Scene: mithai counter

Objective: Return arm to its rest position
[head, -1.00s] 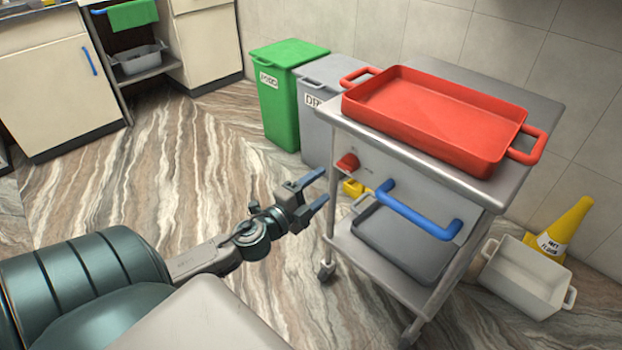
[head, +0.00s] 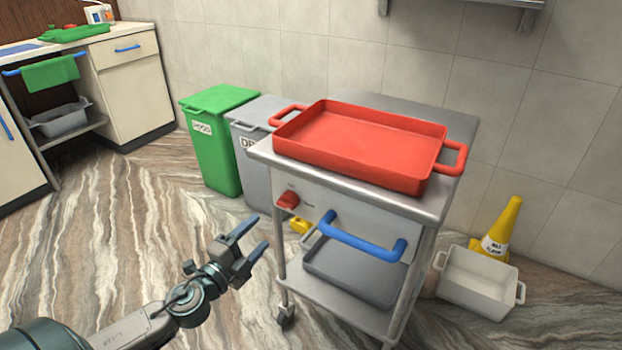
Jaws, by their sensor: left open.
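My left gripper (head: 256,240) is open and empty, with its two blue-tipped fingers apart. It hangs over the floor just left of the steel trolley (head: 448,187), apart from it. The left arm comes in from the lower left. The trolley carries a red tray (head: 362,146) with two handles on its top. A blue bar handle (head: 360,240) and a red knob (head: 288,200) are on the trolley's front. A grey tray (head: 352,272) sits on its lower shelf. My right gripper is not in the view.
A green bin (head: 216,150) and a grey bin (head: 256,165) stand behind the trolley's left side. A white tub (head: 478,283) and a yellow wet-floor cone (head: 502,228) are on the floor at right. Cabinets (head: 134,90) line the left. The floor (head: 110,240) between is clear.

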